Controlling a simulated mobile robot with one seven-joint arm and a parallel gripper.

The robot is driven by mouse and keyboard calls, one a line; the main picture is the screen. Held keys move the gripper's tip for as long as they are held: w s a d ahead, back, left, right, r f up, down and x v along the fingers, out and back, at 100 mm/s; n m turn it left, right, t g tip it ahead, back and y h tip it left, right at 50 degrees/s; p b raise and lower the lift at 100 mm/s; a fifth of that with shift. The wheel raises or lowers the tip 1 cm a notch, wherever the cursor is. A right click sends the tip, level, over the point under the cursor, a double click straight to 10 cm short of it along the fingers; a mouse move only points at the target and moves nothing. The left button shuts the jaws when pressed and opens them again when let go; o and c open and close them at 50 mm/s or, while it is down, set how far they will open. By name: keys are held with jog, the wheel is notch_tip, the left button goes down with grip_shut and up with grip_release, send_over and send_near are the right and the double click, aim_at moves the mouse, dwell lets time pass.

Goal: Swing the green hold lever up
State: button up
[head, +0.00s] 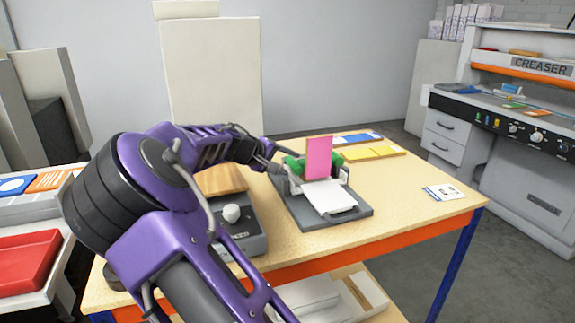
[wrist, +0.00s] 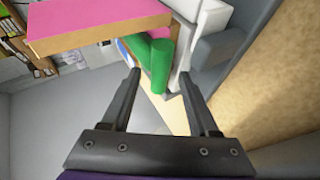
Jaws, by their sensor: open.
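The green hold lever (head: 294,164) is on a small grey device (head: 352,216) on the table. Parts of it show on both sides of an upright pink card (head: 319,158), which hides its middle. My gripper (head: 277,170) is at the left side of the device, close to the lever's left part. In the wrist view, my gripper (wrist: 161,75) is open and empty, with the green lever (wrist: 160,62) just beyond and between the fingertips. The pink card (wrist: 95,22) shows above left. I cannot tell whether a finger touches the lever.
A white plate (head: 329,196) lies at the device's front. A grey scale-like unit (head: 240,222) with a white knob stands to the left, under my arm. Yellow sheets (head: 372,152) lie behind the device. The table (head: 400,205) is mostly clear to the right, except for a small printed card (head: 443,192).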

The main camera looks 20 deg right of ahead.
jog(key=shift+w+d+f, duration=0.1)
jog(key=shift+w+d, duration=0.05)
jog(key=shift+d, duration=0.1)
grip_shut()
jog(key=shift+f, duration=0.1)
jog(key=shift+a+f, duration=0.1)
jog(key=shift+f, duration=0.05)
dwell(1.1)
